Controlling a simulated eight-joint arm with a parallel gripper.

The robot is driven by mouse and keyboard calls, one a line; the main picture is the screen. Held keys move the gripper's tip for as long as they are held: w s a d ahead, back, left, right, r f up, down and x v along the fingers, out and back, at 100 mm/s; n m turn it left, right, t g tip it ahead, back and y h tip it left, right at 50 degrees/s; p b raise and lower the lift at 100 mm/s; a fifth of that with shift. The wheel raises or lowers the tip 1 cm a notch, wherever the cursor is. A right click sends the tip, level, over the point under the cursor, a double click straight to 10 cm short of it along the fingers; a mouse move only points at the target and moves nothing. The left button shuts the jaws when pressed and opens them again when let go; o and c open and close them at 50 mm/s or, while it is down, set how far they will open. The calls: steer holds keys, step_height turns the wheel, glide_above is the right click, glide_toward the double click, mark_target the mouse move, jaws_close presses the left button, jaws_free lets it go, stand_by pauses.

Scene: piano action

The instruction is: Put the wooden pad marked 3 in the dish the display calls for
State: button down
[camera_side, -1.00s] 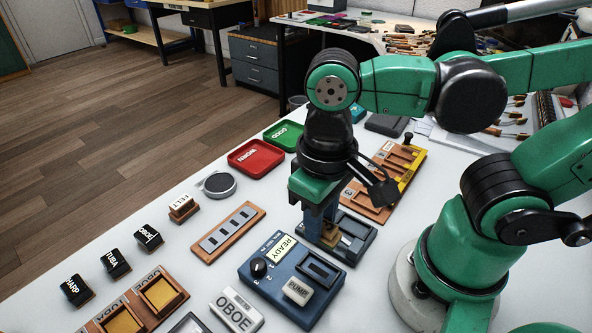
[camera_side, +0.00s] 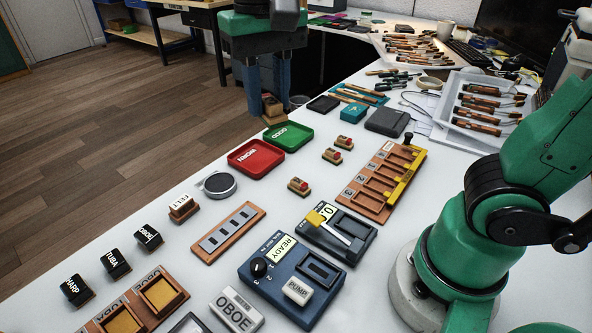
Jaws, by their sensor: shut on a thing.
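My gripper (camera_side: 268,92) is high at the top of the view, its blue fingers shut on a small wooden pad (camera_side: 273,109). The number on this pad cannot be read. The held pad appears just beyond the green dish (camera_side: 306,137), marked GOOD; its height above the table is hard to judge. The red dish (camera_side: 238,161), marked WORN, lies beside the green one, nearer the camera. Both dishes look empty. A dark blue gauge (camera_side: 352,247) has a small display (camera_side: 328,211) showing a figure starting with 0, partly hidden. A blue box carries a READY display (camera_side: 283,248).
Several small wooden pads with red tops, such as one pad (camera_side: 298,186), lie loose on the table. A numbered wooden rack (camera_side: 372,194) stands to the right. A grey round tin (camera_side: 218,185) and a felt block (camera_side: 183,208) sit near the red dish.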

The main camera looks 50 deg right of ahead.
steer(key=w+d+f+m, duration=0.2)
steer(key=w+d+m, duration=0.35)
steer(key=w, duration=0.35)
steer(key=m, duration=0.8)
glide_toward(289, 137)
step_height(289, 137, down, 6)
steer(key=shift+d+f, duration=0.1)
steer(key=shift+f, duration=0.1)
steer(key=shift+f, duration=0.15)
steer(key=c, duration=0.6)
jaws_free()
